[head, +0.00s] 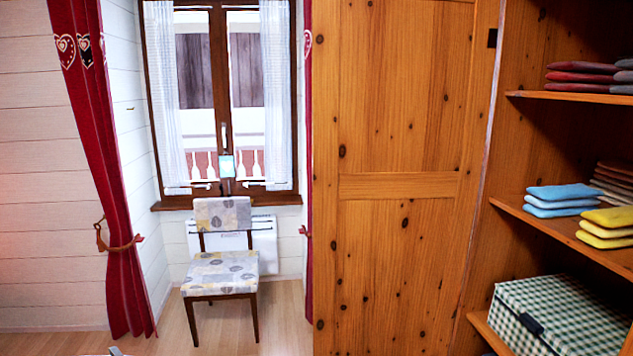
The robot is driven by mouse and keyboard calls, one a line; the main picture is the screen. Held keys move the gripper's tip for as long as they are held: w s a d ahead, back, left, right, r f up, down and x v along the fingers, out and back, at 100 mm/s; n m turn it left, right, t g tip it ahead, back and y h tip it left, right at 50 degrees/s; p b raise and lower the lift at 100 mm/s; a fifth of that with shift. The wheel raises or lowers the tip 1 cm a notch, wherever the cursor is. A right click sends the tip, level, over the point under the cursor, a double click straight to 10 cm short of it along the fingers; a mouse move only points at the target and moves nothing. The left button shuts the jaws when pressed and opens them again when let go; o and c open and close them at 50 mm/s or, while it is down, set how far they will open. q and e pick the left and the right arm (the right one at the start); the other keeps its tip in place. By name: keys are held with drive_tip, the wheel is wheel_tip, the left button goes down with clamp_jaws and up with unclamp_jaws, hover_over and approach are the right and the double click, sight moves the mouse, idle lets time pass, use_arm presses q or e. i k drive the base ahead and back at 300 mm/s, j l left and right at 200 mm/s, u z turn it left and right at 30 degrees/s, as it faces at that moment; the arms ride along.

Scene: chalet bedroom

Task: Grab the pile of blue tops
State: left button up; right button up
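The pile of blue tops (562,197) lies folded and stacked on the middle shelf of the open wooden wardrobe at the right, close to the shelf's front edge. Nothing covers its front. A small grey tip (115,351) shows at the bottom edge, left of centre; it may be part of my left gripper, far from the pile. Too little of it shows to tell open from shut. My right gripper is not in view.
A yellow pile (607,228) sits just right of the blue one, and a brown pile (613,180) behind. Dark red tops (580,77) lie on the shelf above. A checkered box (560,315) is below. The wooden door (400,215) stands left of the shelves; a chair (222,270) is by the window.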

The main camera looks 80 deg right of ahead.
sight(553, 200)
drive_tip(key=z, duration=4.2)
